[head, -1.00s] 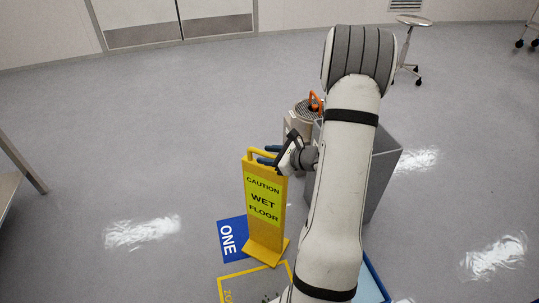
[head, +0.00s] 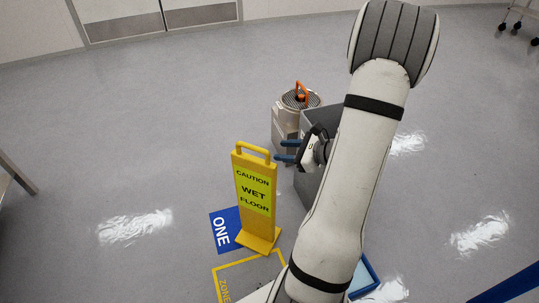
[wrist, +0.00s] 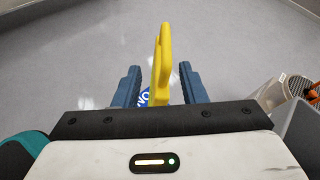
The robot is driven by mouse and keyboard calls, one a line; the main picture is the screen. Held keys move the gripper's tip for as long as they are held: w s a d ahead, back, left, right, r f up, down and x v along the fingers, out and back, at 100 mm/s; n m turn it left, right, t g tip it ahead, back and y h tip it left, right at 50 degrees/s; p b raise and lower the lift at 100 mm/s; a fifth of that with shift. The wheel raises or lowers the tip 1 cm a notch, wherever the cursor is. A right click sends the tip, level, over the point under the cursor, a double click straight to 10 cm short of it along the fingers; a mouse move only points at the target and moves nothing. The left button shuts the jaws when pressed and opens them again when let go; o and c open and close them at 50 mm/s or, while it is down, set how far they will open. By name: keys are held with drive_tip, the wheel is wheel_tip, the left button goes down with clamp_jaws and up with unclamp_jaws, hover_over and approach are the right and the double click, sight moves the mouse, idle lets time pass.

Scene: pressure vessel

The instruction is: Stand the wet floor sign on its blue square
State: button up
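The yellow wet floor sign (head: 256,192) stands upright. Its base (head: 258,239) overlaps the right part of the blue square marked ONE (head: 222,232); the square's left part shows bare, and the sign hides how far the base reaches across it. My gripper (head: 285,150) is open, just right of the sign's handle (head: 253,151), and appears apart from it. In the wrist view my two blue fingers (wrist: 159,68) are spread, with the yellow handle (wrist: 162,62) showing between them without contact. A bit of the blue square (wrist: 144,97) shows below.
A yellow-outlined zone (head: 240,262) lies in front of the sign. A grey bin (head: 312,185) stands behind my arm, beside a beige canister with an orange handle (head: 300,98). A blue-edged item (head: 364,278) is at lower right. Floor left of the sign is clear.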

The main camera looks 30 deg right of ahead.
drive_tip(key=s+a+r+n+g+y, duration=0.1)
drive_tip(key=s+a+r+n+g, duration=0.1)
drive_tip(key=a+n+g, duration=0.3)
drive_tip(key=s+a+r+n, duration=0.1)
drive_tip(key=a+n, duration=0.2)
drive_tip(key=a, duration=0.4)
drive_tip(key=s+a+r+n+g+y, duration=0.1)
drive_tip(key=s+a+r+n+g, duration=0.15)
drive_tip(key=a+n, duration=0.2)
drive_tip(key=s+a+r+n+g+h, duration=0.2)
drive_tip(key=s+a+r+n+h, duration=0.2)
drive_tip(key=s+n+h, duration=0.4)
drive_tip(key=a+n+h, duration=0.1)
drive_tip(key=n, duration=0.6)
drive_tip(key=shift+r+g, duration=0.35)
drive_tip(key=shift+r, duration=0.05)
